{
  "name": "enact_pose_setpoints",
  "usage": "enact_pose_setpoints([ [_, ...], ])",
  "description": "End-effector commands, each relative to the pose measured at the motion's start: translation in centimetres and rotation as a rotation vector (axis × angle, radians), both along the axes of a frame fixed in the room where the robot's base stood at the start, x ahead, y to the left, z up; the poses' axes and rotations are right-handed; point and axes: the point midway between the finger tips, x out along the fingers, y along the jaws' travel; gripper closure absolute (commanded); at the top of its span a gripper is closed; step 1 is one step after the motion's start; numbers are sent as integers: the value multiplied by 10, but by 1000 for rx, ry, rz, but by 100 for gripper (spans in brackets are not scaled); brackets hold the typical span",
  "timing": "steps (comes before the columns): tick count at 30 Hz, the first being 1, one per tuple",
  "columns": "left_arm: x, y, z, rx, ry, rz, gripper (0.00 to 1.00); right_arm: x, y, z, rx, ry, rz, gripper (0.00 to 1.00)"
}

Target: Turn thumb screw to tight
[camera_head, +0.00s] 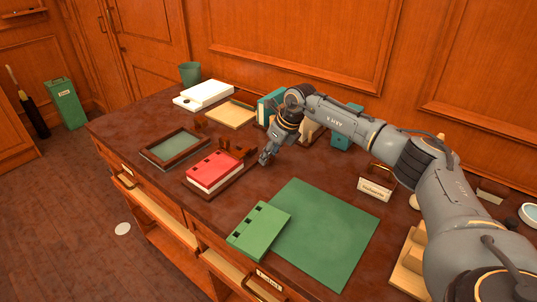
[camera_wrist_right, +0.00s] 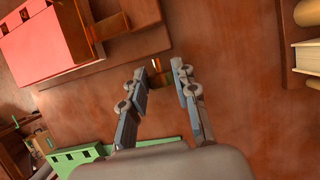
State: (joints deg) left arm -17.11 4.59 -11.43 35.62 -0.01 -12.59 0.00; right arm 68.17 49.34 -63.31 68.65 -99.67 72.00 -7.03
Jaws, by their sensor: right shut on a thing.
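My right gripper (camera_head: 266,157) is low over the dark desktop, just right of a red block-like book (camera_head: 212,168) on a wooden stand (camera_head: 236,178). In the right wrist view the two fingers (camera_wrist_right: 161,72) are closed in around a small brass-coloured piece (camera_wrist_right: 157,63), likely the thumb screw, at the end of the wooden part beside the red book (camera_wrist_right: 55,45). The fingers hide most of it, so its turn cannot be read. In the head view the screw is hidden by the gripper. My left gripper is not in view.
A green mat (camera_head: 335,240) with a green block-like book (camera_head: 260,229) lies in front. A framed tray (camera_head: 153,157) is at the left, a white box (camera_head: 207,92) behind. Teal books (camera_head: 268,104) stand behind my wrist. A card holder (camera_head: 375,190) is at the right.

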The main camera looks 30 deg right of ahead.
Motion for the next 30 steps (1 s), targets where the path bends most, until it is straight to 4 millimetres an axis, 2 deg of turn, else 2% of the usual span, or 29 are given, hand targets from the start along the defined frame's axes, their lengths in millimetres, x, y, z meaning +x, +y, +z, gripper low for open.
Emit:
enact_pose_setpoints([
  [8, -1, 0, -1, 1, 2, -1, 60, 1, -4, -1, 165, 67, -4, 100],
  [20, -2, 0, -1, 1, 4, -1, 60, 1, -4, -1, 183, 75, 0, 100],
  [21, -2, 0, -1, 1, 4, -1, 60, 1, -4, -1, 183, 75, 0, 63],
  [23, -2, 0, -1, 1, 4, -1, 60, 1, -4, -1, 182, 74, 0, 51],
  [24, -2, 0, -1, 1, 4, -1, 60, 1, -4, -1, 182, 74, 0, 48],
  [30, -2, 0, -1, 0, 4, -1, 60, 1, -4, 0, 182, 74, 0, 48],
])
